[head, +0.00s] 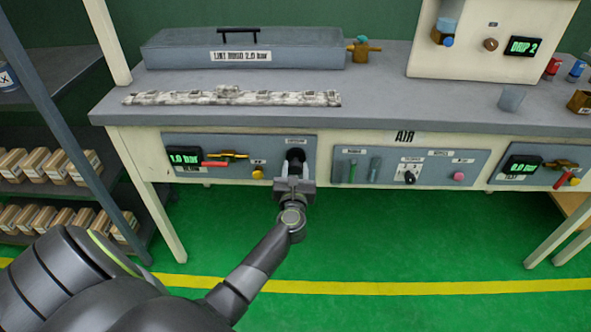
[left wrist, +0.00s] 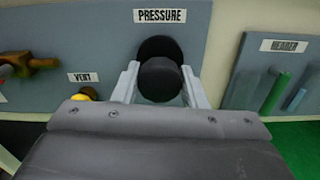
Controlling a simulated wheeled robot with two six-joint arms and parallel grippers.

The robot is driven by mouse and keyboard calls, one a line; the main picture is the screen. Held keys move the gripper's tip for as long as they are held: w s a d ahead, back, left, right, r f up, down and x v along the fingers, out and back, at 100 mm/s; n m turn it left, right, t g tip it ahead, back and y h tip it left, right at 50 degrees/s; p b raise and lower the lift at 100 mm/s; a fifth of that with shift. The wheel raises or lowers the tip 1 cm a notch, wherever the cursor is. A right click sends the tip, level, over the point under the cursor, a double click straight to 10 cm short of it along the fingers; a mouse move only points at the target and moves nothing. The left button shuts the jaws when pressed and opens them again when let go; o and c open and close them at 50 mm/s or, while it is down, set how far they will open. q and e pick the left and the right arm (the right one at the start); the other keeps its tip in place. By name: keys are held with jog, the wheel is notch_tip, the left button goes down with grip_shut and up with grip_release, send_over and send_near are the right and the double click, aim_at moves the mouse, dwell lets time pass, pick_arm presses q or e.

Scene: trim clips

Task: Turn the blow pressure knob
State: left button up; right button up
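The black round pressure knob (left wrist: 160,80) sits on the grey panel under a label reading PRESSURE in the left wrist view. In the head view the knob (head: 295,156) is at the right end of the left panel (head: 240,143). My left gripper (head: 294,180) reaches it from below and in front. Its two fingers (left wrist: 160,88) lie on either side of the knob, with no clear gap visible. A green display (head: 185,159) at the panel's left reads about 1.0 bar. My right gripper is not in view.
A yellow vent button (head: 258,172) and a red-handled valve (head: 222,160) are left of the knob. A middle panel (head: 400,167) has gauge tubes, a black knob and a pink button. A lidded grey box (head: 245,50) and a whitish strip (head: 232,98) lie on the bench.

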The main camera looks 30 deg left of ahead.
pick_arm(q)
jog(key=shift+c, duration=0.8)
jog(key=shift+r+m+p, duration=0.1)
jog(key=shift+m+p, duration=0.4)
jog(key=shift+m, duration=0.4)
jog(key=shift+m+p, duration=1.1)
jog(key=shift+m, duration=0.1)
jog(key=shift+m+p, duration=0.5)
jog(key=shift+m, duration=0.3)
jog(key=shift+d+m+p, duration=0.1)
jog(key=shift+m+p, duration=0.45)
jog(key=shift+m, duration=0.55)
jog(key=shift+m+p, duration=0.35)
jog(key=shift+m, duration=0.35)
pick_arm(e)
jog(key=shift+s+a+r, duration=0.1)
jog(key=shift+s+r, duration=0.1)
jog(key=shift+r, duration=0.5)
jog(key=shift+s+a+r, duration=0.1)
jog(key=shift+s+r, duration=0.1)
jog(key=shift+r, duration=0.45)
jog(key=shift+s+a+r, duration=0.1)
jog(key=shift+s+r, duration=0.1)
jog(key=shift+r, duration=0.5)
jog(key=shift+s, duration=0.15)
